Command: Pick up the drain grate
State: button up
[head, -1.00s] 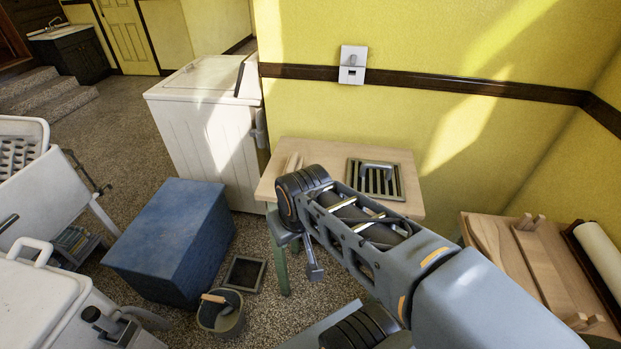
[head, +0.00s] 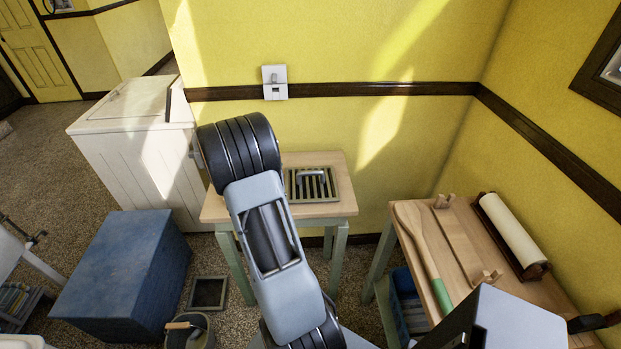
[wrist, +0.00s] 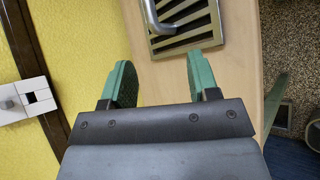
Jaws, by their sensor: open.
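The drain grate (head: 312,185) lies flat on a small wooden-topped table (head: 335,207) against the yellow wall. It is a grey square frame with dark slots and a raised metal handle. My arm covers part of the table in the head view. In the wrist view the drain grate (wrist: 185,22) is at the top, cut off by the picture edge, with its curved handle partly showing. My gripper (wrist: 160,78) has two green fingers spread wide with nothing between them. The right finger appears close to the grate's lower edge; whether it touches, I cannot tell.
A wall switch (head: 275,82) is above the table. A white washer (head: 140,140) and a blue box (head: 125,275) stand left. A bucket (head: 188,330) and floor opening (head: 208,292) lie below. A right-hand table (head: 440,235) holds a paddle (head: 428,250) and roller (head: 512,235).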

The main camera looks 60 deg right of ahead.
jog(key=p, duration=0.2)
send_near(309, 173)
jog(key=shift+n+h, duration=0.4)
jog(key=x, duration=0.5)
jog(key=shift+w+a+f, duration=0.1)
jog(key=shift+f, duration=0.15)
jog(key=shift+p+x, duration=1.3)
jog(key=shift+x, duration=1.8)
jog(key=shift+a, duration=0.15)
jog(key=shift+c, duration=0.5)
jog(key=shift+f, duration=0.1)
grip_shut()
